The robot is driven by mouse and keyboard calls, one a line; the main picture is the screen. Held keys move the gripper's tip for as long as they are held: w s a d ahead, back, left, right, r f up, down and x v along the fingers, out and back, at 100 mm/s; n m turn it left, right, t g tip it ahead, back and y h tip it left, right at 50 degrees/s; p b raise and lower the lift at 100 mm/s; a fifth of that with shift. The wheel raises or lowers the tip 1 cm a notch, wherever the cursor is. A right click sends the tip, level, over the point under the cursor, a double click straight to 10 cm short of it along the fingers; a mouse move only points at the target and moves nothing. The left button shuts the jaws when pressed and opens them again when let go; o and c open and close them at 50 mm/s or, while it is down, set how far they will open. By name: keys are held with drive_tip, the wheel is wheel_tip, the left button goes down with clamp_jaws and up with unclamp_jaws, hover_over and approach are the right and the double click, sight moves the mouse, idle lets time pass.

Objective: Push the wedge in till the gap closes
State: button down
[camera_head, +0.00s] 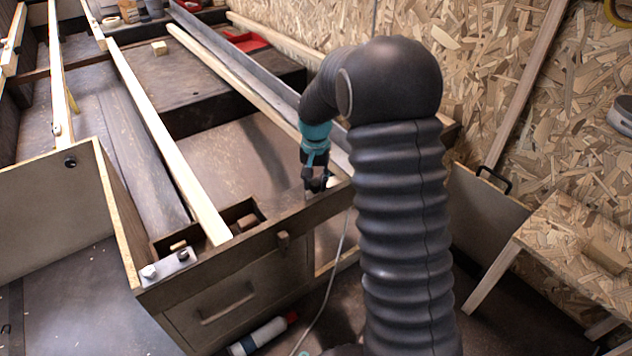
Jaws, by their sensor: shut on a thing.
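My gripper (317,188) is dark, below a teal wrist, and points down at the far right end of the wooden bench frame's front rail (255,248). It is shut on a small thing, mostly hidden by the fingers. A small pale piece (333,182) shows just right of the fingers, at the rail's end beside a grey metal rail; it looks like the wedge, but its shape is too small to read. I cannot make out the gap or how deep the wedge sits in it.
A long pale batten (165,140) runs back from the front rail. A chipboard wall (500,90) stands close on the right, with a chipboard bench (570,245).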

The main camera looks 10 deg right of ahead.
drive_tip(key=shift+a, duration=0.15)
drive_tip(key=c, duration=0.8)
unclamp_jaws()
drive_tip(key=shift+o, duration=0.2)
wheel_tip(320, 180, up, 12)
